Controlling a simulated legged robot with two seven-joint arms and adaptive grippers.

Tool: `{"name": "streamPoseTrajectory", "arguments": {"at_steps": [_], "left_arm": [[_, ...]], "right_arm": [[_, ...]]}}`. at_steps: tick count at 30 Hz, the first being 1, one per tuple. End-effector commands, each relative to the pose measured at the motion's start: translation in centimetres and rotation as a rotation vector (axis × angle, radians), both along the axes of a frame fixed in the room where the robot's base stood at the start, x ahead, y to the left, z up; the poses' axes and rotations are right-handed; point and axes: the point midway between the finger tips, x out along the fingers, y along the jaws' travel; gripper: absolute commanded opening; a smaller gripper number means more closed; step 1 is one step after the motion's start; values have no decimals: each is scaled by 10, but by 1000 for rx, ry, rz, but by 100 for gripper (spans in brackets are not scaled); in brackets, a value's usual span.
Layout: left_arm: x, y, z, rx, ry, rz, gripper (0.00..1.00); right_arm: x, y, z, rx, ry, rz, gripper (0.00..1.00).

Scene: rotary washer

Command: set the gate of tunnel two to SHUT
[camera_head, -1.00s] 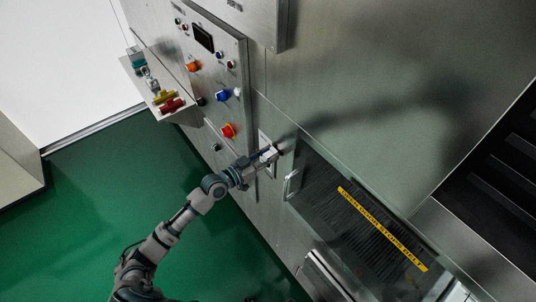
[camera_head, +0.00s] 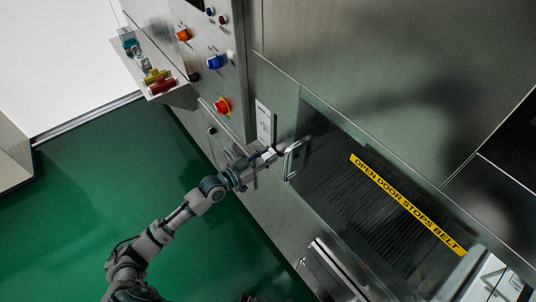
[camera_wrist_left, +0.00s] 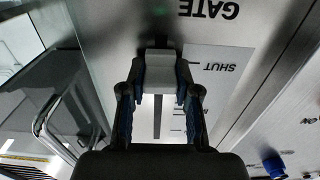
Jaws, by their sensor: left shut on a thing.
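My left gripper (camera_head: 274,154) is at the lower end of a pale label plate (camera_head: 264,122) on the steel machine front, just left of the glass door's handle. In the left wrist view my left gripper (camera_wrist_left: 160,85) is shut on a light grey slider knob (camera_wrist_left: 160,68), one finger on each side. The knob sits in a dark straight slot (camera_wrist_left: 157,118). The upside-down word SHUT (camera_wrist_left: 219,67) is beside the knob, roughly level with it. Upside-down GATE lettering (camera_wrist_left: 208,8) lies beyond. The tunnel number is not readable. My right gripper is not in view.
A glass door with a handle (camera_head: 292,160) and a yellow strip (camera_head: 405,203) is right of the gripper. A control panel with a blue knob (camera_head: 214,62) and red button (camera_head: 222,106) is above. A small shelf (camera_head: 125,70) holds coloured items. Green floor is clear.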

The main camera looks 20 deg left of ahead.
Motion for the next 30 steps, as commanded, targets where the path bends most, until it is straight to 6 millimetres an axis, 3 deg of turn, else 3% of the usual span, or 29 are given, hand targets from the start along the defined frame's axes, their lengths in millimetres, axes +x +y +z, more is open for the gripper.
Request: {"name": "streamPoseTrajectory", "arguments": {"at_steps": [11, 12, 15, 25, 30], "left_arm": [[0, 0, -9, 7, 10, 0, 0], [0, 0, -10, 7, 11, 0, 33], [0, 0, -9, 7, 11, 0, 56], [-1, 2, -6, 3, 5, 0, 56], [-18, 15, -8, 8, 7, 0, 56]], "right_arm": [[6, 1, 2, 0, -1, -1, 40], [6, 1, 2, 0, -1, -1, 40], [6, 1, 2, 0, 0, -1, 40], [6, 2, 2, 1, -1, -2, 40], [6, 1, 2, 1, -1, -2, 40]]}}
